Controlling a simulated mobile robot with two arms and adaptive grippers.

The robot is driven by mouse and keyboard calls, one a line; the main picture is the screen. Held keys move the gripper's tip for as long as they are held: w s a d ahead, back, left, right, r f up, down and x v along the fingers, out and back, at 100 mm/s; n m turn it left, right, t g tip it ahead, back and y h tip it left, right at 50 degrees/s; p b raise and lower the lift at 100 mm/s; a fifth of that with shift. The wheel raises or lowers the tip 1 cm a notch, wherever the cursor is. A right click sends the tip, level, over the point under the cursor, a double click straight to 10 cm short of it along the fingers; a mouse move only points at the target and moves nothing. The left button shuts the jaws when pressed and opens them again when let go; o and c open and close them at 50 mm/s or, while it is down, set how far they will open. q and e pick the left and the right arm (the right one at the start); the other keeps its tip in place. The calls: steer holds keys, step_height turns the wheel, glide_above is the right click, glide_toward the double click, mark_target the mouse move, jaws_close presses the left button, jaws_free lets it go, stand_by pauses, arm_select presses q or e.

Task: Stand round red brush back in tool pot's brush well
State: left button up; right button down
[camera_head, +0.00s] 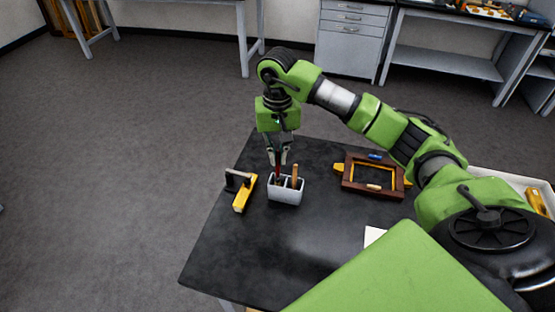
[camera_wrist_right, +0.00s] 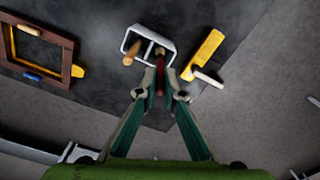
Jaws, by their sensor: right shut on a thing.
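The tool pot (camera_head: 287,192) is a pale grey box with a divider, standing on the black table. It also shows in the wrist view (camera_wrist_right: 127,40). A red brush (camera_head: 277,168) is upright between the fingertips of my right gripper (camera_head: 283,160), its lower end at the left compartment of the pot. In the wrist view the red brush (camera_wrist_right: 160,74) reaches into one compartment; how deep it sits is hidden. My right gripper (camera_wrist_right: 159,95) is shut on it from above. A wooden handle (camera_head: 294,175) stands in the other compartment. My left gripper is not in view.
A yellow tool with a dark part (camera_head: 243,194) lies just left of the pot. A brown wooden frame with yellow clamps (camera_head: 372,174) lies to the right. A white tray (camera_head: 510,180) is at the far right. The table's front left is clear.

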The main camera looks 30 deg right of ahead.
mark_target(278, 181)
step_height(278, 181, down, 2)
steer(key=shift+s+f+p, duration=0.1)
steer(key=shift+p, duration=0.25)
steer(key=shift+f, duration=0.25)
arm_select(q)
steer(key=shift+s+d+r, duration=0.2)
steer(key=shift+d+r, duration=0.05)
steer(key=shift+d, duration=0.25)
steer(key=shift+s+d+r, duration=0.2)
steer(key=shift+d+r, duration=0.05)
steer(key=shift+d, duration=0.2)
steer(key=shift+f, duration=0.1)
arm_select(e)
steer(key=shift+f, duration=0.1)
steer(key=shift+f+b, duration=0.1)
steer(key=shift+b, duration=0.2)
steer(key=c, duration=2.2)
jaws_free()
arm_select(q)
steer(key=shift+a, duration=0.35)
arm_select(e)
steer(key=shift+o, duration=0.2)
